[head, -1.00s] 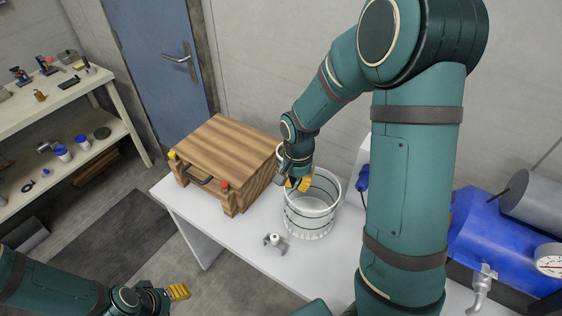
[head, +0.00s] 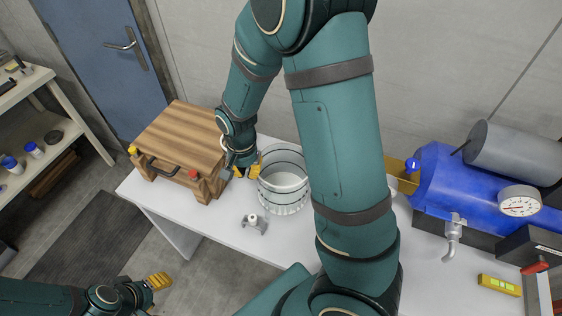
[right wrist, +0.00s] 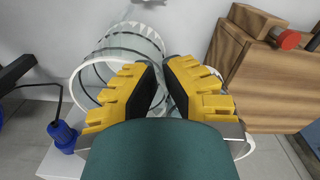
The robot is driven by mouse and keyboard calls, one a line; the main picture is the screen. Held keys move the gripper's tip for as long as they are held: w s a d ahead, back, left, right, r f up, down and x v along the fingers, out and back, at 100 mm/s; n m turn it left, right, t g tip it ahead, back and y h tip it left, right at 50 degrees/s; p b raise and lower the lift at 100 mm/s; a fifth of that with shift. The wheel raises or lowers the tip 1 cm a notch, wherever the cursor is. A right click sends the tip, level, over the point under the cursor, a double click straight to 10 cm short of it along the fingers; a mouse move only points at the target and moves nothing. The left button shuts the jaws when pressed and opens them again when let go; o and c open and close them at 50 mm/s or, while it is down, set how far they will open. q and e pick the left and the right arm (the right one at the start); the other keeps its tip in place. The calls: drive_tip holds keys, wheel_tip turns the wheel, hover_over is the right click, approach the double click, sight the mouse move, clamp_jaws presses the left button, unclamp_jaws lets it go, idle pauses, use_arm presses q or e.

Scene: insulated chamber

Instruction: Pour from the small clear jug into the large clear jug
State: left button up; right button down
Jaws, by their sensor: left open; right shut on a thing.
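The large clear jug (head: 284,192), with dark bands around it, stands upright on the white table in the head view. It also shows behind my fingers in the right wrist view (right wrist: 88,76). My right gripper (head: 250,172) is beside the jug's left rim, near the wooden case. In the right wrist view it (right wrist: 163,66) is shut on what looks like the small clear jug (right wrist: 249,148). Only a pale rim of that jug shows; the fingers and wrist hide most of it, and its tilt and contents cannot be told. My left gripper (head: 158,282) is open and empty, low at the left.
A wooden case (head: 180,140) stands left of the large jug. A small white-topped fitting (head: 254,222) is on the table in front of it. A blue tank (head: 465,190) with a gauge (head: 519,201) and a yellow block (head: 499,286) are at right.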

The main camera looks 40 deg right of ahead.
drive_tip(key=s+a+f, duration=0.3)
drive_tip(key=f, duration=0.4)
drive_tip(key=shift+a+f, duration=0.4)
drive_tip(key=s+d+r+t+y, duration=0.1)
drive_tip(key=d+r+t+y, duration=0.1)
drive_tip(key=d+r+y, duration=0.2)
wheel_tip(320, 180, up, 5)
drive_tip(key=y, duration=0.3)
drive_tip(key=shift+s+d+r+m+t, duration=0.2)
drive_tip(key=shift+s+d+m+t, duration=0.1)
drive_tip(key=shift+s+t, duration=0.1)
drive_tip(key=shift+f, duration=0.1)
drive_tip(key=shift+d+f+t+y, duration=0.15)
drive_tip(key=shift+f+t+y, duration=0.3)
drive_tip(key=shift+y, duration=0.7)
drive_tip(key=shift+d+f+t+y, duration=0.15)
drive_tip(key=shift+f+t+y, duration=0.25)
drive_tip(key=shift+y, duration=0.75)
idle(1.9)
drive_tip(key=shift+s+r+t+y, duration=0.1)
drive_tip(key=shift+r+t+y, duration=0.15)
drive_tip(key=shift+y, duration=0.25)
idle(0.8)
